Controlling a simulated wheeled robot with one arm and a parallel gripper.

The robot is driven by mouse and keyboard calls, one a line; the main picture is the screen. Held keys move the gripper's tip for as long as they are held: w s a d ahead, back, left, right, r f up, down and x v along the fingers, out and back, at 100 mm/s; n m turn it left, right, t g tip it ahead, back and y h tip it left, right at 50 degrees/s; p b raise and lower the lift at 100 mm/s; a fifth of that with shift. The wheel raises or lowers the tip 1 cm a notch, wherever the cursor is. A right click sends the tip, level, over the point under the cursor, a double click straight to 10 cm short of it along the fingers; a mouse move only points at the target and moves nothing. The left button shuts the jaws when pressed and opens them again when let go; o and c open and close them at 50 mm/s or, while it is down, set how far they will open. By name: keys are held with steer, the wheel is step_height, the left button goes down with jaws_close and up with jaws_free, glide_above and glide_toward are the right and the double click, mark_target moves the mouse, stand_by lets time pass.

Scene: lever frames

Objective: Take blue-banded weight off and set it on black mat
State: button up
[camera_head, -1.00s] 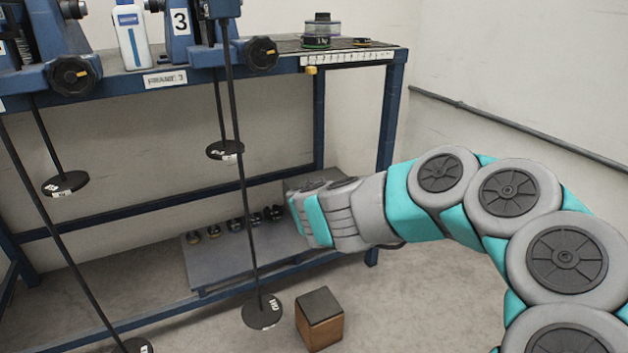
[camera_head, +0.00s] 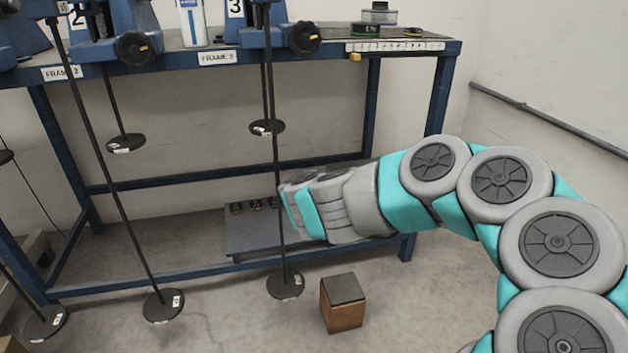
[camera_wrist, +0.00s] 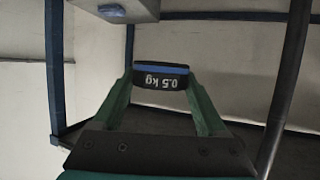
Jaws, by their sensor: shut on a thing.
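The blue-banded weight (camera_wrist: 161,79), dark with a "0.5 kg" marking that appears upside down, is between the green fingers of my gripper (camera_wrist: 160,88) in the wrist view. The fingers are shut on its two sides, and it is held clear of any surface I can see. In the head view my arm reaches in from the right, and its wrist hides the fingers and the weight. A square black top, possibly the black mat (camera_head: 343,289), lies on a small wooden block on the floor, below the wrist.
A blue bench (camera_head: 300,50) carries the lever frames. Long rods with black discs hang from them; one disc (camera_head: 285,285) hangs just left of the block, its rod passing close to my wrist. A low grey shelf (camera_head: 250,238) holds small dark weights, partly hidden.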

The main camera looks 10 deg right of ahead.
step_height(320, 180, up, 16)
steer(key=p, duration=1.4)
steer(key=shift+w+a, duration=0.35)
steer(key=shift+f, duration=0.1)
steer(key=shift+s+f, duration=0.1)
steer(key=shift+f, duration=0.05)
steer(key=shift+s+f, duration=0.1)
steer(key=shift+f, duration=0.2)
steer(key=shift+s+d+f, duration=0.15)
steer(key=shift+d+f, duration=0.15)
steer(key=shift+f, duration=0.05)
